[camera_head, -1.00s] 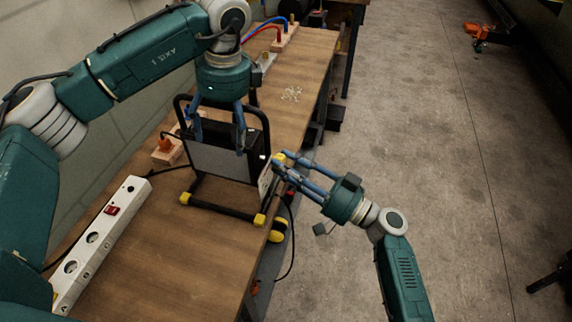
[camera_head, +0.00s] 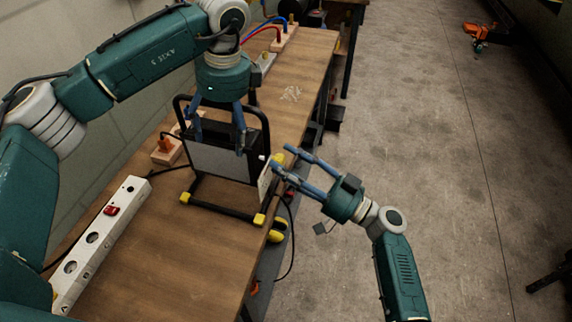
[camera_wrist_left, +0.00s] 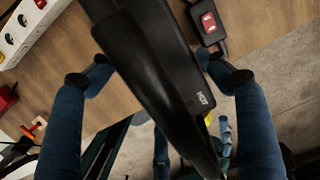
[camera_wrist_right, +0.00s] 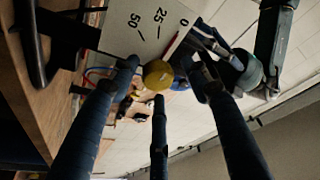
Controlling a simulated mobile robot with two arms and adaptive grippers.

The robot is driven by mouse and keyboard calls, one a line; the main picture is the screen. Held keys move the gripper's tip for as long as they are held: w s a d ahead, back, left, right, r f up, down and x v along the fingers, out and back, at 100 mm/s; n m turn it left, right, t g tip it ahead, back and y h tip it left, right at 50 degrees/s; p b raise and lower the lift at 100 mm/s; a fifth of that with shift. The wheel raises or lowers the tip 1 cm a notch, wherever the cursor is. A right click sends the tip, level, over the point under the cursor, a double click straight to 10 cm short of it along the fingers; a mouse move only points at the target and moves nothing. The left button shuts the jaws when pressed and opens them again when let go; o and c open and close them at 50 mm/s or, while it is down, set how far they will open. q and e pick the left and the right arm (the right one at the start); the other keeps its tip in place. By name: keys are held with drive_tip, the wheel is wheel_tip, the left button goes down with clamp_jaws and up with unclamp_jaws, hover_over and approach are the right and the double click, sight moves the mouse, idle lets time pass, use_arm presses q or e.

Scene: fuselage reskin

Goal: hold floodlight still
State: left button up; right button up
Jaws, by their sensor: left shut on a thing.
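The floodlight (camera_head: 215,160), a flat grey panel in a black tubular stand with yellow feet, stands upright on the workbench. My left gripper (camera_head: 219,146) comes from above and is shut on the floodlight's housing. In the left wrist view the black housing (camera_wrist_left: 150,70), marked HOT, lies between its fingers (camera_wrist_left: 160,80). My right gripper (camera_head: 283,160) is open at the floodlight's right side. Its fingers (camera_wrist_right: 168,72) are spread around a yellow knob (camera_wrist_right: 157,75) in front of a pale dial plate (camera_wrist_right: 150,22) marked 0, 25, 50. Finger contact with the knob cannot be told.
A white power strip (camera_head: 100,245) lies along the bench's left side. A wooden block with an orange plug (camera_head: 167,150) stands behind the floodlight. Red and blue cables (camera_head: 262,32) are at the far end. The workbench (camera_head: 190,250) is bare in front; open floor lies right.

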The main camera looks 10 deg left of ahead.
drive_tip(key=shift+f, duration=0.15)
drive_tip(key=shift+s+d+f, duration=0.1)
drive_tip(key=shift+d, duration=0.15)
drive_tip(key=v, duration=1.1)
drive_tip(key=shift+s+d, duration=0.15)
drive_tip(key=shift+d, duration=0.05)
use_arm(q)
drive_tip(key=o, duration=2)
